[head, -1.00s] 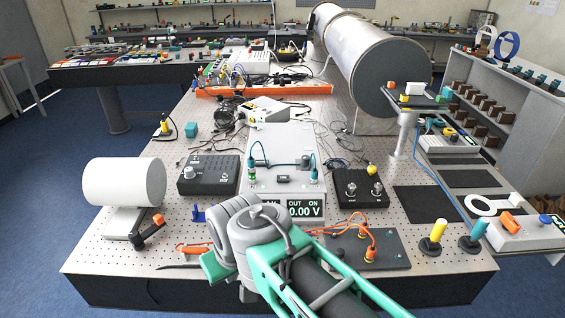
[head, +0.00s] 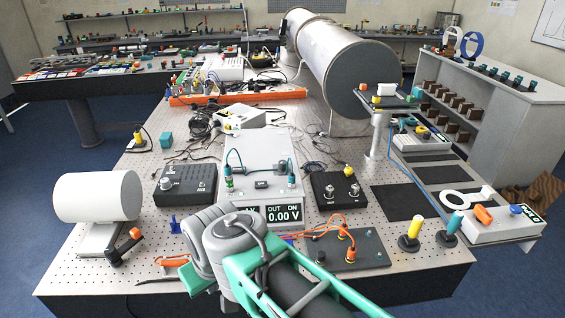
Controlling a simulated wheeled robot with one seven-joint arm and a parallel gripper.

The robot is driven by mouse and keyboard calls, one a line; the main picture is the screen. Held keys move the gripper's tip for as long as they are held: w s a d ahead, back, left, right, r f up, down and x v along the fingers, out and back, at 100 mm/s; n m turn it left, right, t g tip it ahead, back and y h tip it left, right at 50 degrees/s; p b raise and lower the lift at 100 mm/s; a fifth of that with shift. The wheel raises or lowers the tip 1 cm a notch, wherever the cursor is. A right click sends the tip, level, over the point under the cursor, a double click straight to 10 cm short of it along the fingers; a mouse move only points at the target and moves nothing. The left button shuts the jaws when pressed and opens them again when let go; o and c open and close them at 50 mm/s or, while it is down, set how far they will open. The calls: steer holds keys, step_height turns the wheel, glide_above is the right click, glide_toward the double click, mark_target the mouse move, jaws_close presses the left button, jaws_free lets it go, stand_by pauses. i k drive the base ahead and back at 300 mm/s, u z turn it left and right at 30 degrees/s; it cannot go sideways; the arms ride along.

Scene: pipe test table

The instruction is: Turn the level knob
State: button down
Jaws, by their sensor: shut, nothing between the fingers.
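Two black boxes with knobs stand on the perforated table. The left box (head: 187,186) has a small pale knob (head: 166,184) on its top. The right box (head: 336,189) has two silver knobs, a left one (head: 329,192) and a right one (head: 354,189). The labels are too small to read, so I cannot tell which knob is the level knob. My arm's grey joint and green links cover the front middle of the table. The end of my arm and its fingers do not show.
A white power supply (head: 262,160) reading 0.00 V stands between the boxes. A dark plate (head: 349,252) with orange leads lies right of my arm. A white cylinder (head: 98,196) stands at left, and a large metal pipe (head: 345,66) behind. Yellow (head: 410,236) and teal posts (head: 449,229) stand front right.

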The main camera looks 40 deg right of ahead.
mark_target(281, 167)
steer(key=u, duration=1.25)
steer(key=k, duration=1.05)
steer(key=z, duration=1.15)
steer(key=i, duration=1)
